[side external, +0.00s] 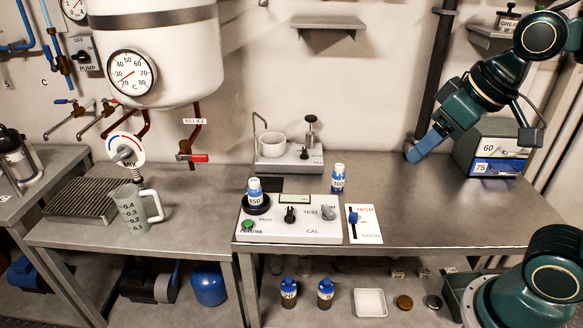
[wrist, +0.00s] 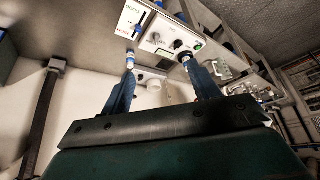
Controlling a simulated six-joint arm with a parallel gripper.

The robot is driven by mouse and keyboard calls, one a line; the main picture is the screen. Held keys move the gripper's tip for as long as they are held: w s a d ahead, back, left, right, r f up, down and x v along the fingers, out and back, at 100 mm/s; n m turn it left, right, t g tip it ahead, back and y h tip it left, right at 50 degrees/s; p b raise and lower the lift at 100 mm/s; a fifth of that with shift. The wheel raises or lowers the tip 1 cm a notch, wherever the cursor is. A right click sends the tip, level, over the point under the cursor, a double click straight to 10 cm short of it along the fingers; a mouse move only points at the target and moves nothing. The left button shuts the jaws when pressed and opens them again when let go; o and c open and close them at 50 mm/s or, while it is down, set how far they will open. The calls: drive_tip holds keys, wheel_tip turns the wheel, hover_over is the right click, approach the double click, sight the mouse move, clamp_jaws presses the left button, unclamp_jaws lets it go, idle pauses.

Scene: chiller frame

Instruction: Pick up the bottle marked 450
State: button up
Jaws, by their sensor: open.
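The bottle marked 450 (side external: 254,188) is white and blue with a white cap. It stands upright on a black round pad on the white test panel (side external: 300,232) in the side external view. A similar bottle (side external: 338,178), whose mark looks like 300, stands on the bench behind the panel's right end. My gripper (side external: 414,158) is open and empty, well right of both bottles and above the bench. In the wrist view, my two blue fingers (wrist: 160,70) are spread, with a bottle near each fingertip in the picture; both bottles lie farther off.
A small scale-like stand with a white cup (side external: 272,145) is behind the panel. A HIGH/GOOD card (side external: 363,224) lies right of it. A drawer box (side external: 495,150) stands at the back right. A grey jug (side external: 137,208) is at the left. The bench right of the card is clear.

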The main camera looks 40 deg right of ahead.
drive_tip(key=w+a, duration=0.2)
drive_tip(key=w, duration=0.8)
hover_over(255, 181)
drive_tip(key=s, duration=0.4)
wheel_tip(255, 181, down, 14)
drive_tip(key=shift+a+f+g, duration=0.1)
drive_tip(key=shift+a+g, duration=0.1)
drive_tip(key=shift+g, duration=0.2)
drive_tip(key=shift+f, duration=0.1)
drive_tip(key=shift+x, duration=4.15)
drive_tip(key=shift+x, duration=2.6)
drive_tip(key=shift+s+d, duration=0.1)
drive_tip(key=shift+d, duration=0.05)
